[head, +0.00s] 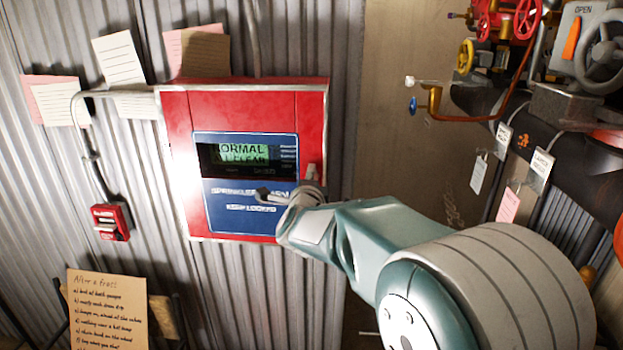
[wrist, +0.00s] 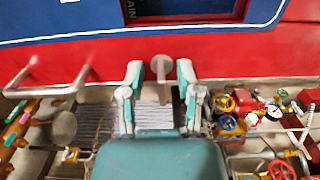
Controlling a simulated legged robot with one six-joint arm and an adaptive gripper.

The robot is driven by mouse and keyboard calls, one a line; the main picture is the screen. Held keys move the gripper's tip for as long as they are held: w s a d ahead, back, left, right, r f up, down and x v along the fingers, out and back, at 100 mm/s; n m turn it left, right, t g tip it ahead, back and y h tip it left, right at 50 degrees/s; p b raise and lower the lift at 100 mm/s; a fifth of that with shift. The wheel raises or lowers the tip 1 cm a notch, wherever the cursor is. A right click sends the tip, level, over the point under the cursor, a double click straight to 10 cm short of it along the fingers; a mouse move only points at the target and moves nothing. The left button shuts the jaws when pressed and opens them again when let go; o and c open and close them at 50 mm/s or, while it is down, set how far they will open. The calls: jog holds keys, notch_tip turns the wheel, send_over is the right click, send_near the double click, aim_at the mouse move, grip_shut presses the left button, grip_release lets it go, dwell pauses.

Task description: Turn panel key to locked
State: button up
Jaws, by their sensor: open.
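The red alarm panel (head: 310,110) hangs on the corrugated wall in the head view. Its blue face (head: 220,215) has a lit green display (head: 240,153) that appears to read "NORMAL ALL CLEAR". My gripper (head: 272,196) is in front of the panel's lower right part and covers some of it. In the wrist view my gripper (wrist: 160,78) is open, with one finger on each side of a small greyish key-like piece (wrist: 161,68) against the red panel (wrist: 225,68). A gap shows on both sides of it. The key cannot be made out in the head view.
Pipes with a red handwheel (head: 527,18), a yellow handwheel (head: 466,56) and hanging tags (head: 542,170) stand at the right. A small red pull box (head: 111,222) is on the wall at left. A handwritten notice (head: 105,312) is at lower left.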

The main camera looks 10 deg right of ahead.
grip_shut()
jog(key=shift+n, duration=0.3)
jog(key=n, duration=0.3)
jog(key=shift+f+n, duration=0.1)
jog(key=shift+n, duration=0.3)
jog(key=n, duration=0.9)
jog(key=shift+n, duration=2.3)
